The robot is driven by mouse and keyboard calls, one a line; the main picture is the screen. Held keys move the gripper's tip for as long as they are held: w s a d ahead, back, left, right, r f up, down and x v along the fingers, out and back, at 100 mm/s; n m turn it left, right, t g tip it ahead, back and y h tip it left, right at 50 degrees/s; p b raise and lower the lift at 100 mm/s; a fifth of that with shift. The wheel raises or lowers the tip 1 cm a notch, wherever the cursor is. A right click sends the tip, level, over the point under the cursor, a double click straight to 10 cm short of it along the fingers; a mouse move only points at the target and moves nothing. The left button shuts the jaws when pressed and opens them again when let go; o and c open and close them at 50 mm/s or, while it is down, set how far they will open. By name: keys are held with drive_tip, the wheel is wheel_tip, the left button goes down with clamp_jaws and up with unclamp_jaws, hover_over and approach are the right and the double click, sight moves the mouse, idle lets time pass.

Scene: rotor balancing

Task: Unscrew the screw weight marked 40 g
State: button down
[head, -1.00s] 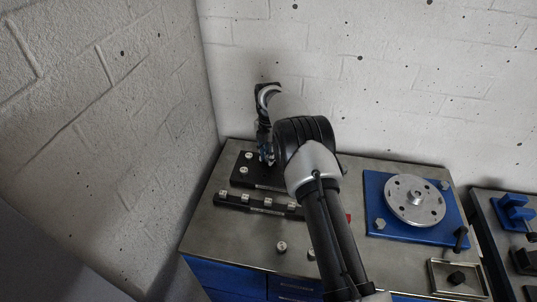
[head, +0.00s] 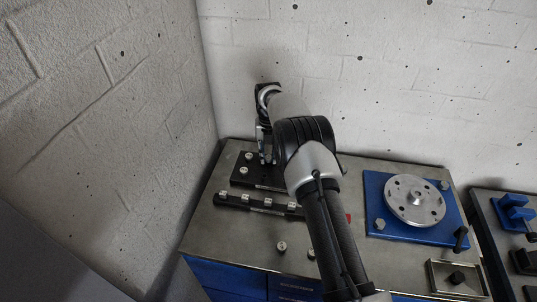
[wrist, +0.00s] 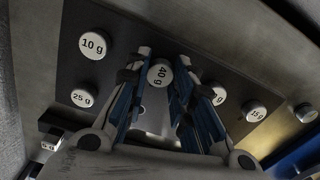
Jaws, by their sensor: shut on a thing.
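The screw weight marked 40 g (wrist: 160,73) is a pale round cap with dark lettering, seen in the middle of the wrist view. My gripper (wrist: 158,82) is shut on it, with a blue-padded finger on each side. The weight sits over the black plate (wrist: 125,55); whether its thread is still in the plate cannot be told. In the head view my gripper (head: 266,160) points down at the black plate (head: 250,184) at the back left of the bench, and the 40 g weight is hidden there.
On the plate, weights marked 10 g (wrist: 93,44), 25 g (wrist: 82,98) and 15 g (wrist: 256,113) stand close around my fingers. A black rail (head: 232,202) of small weights lies in front. A silver rotor (head: 414,200) on a blue base (head: 377,207) stands at right.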

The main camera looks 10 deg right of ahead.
drive_tip(key=shift+r, duration=0.1)
drive_tip(key=shift+r+p, duration=0.5)
drive_tip(key=shift+r, duration=0.25)
drive_tip(key=shift+r, duration=0.25)
drive_tip(key=shift+r+p, duration=1.7)
drive_tip(key=shift+r, duration=0.75)
